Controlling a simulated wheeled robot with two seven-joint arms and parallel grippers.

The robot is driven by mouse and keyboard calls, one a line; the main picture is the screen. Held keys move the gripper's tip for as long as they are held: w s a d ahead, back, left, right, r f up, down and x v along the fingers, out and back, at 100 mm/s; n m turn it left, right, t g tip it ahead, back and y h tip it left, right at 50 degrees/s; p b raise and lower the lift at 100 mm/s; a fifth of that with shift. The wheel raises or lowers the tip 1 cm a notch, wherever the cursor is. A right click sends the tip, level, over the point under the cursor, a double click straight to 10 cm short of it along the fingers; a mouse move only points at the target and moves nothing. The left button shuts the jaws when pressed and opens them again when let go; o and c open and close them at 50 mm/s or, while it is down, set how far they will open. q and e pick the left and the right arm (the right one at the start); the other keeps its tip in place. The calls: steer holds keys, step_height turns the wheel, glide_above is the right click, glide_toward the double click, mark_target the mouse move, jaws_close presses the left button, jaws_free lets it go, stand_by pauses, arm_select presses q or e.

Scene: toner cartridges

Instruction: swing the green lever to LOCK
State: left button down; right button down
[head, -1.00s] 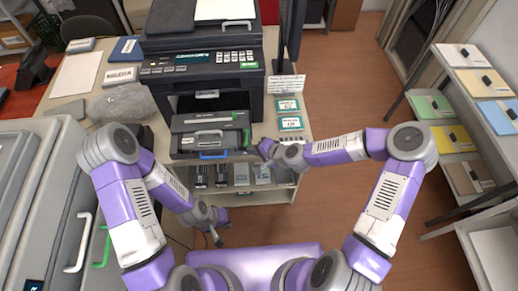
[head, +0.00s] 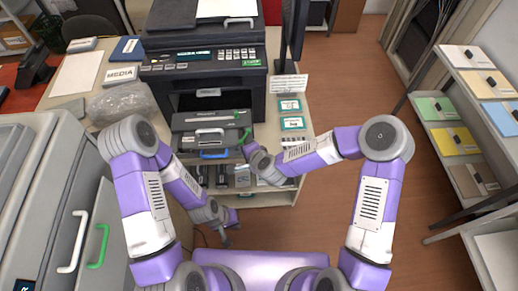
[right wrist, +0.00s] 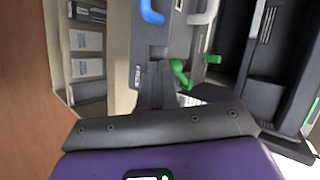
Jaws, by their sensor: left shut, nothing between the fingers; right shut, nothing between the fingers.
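The green lever (head: 243,138) sits at the right end of the dark cartridge unit (head: 190,143) below the printer's opening. In the right wrist view the green lever (right wrist: 180,72) shows close up, near a panel marked FREE (right wrist: 137,75); a second small green piece is just beside it. My right gripper (head: 247,151) is shut and empty, just in front of and below the lever; I cannot tell whether it touches. My left gripper (head: 231,228) is shut and empty, low in front of the table.
The printer (head: 205,65) stands behind the unit. A blue handle (head: 214,154) and a white handle (head: 209,131) are left of the lever. Shelves (head: 462,130) stand far right; floor between is clear.

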steer(key=shift+a, duration=0.15)
steer(key=shift+w, duration=0.1)
stand_by(0.5)
steer(key=shift+w+d, duration=0.25)
steer(key=shift+d, duration=0.5)
